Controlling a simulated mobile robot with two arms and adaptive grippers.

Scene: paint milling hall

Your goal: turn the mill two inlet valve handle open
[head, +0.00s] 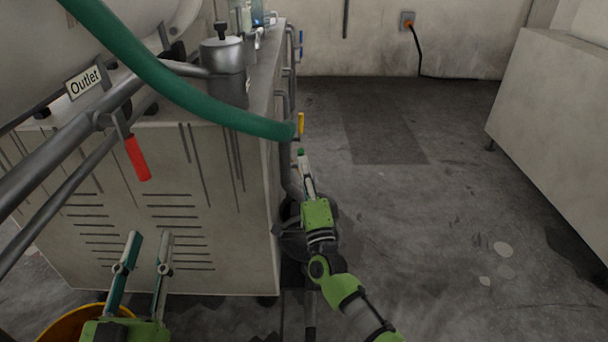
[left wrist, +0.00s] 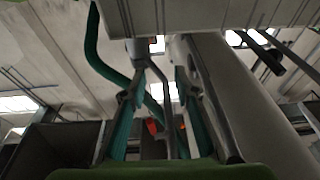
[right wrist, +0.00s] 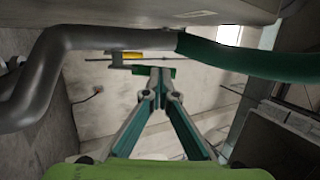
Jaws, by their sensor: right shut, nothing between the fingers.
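A yellow valve handle (head: 301,123) stands on the grey pipework at the machine's right side, by the end of the green hose; no label for it is readable. It also shows in the right wrist view (right wrist: 126,55), beside the grey pipe. My right gripper (head: 302,154) is shut and empty, its tips just below the yellow handle in the head view; I cannot tell whether they touch it. My left gripper (head: 149,236) is open and empty, low in front of the machine's cabinet.
The green hose (head: 165,90) crosses above the cabinet (head: 225,165). Grey pipes (head: 60,160) run along the left. A yellow bucket (head: 65,325) stands at the lower left. The floor (head: 420,220) right of my right arm is clear up to a pale cabinet (head: 550,120).

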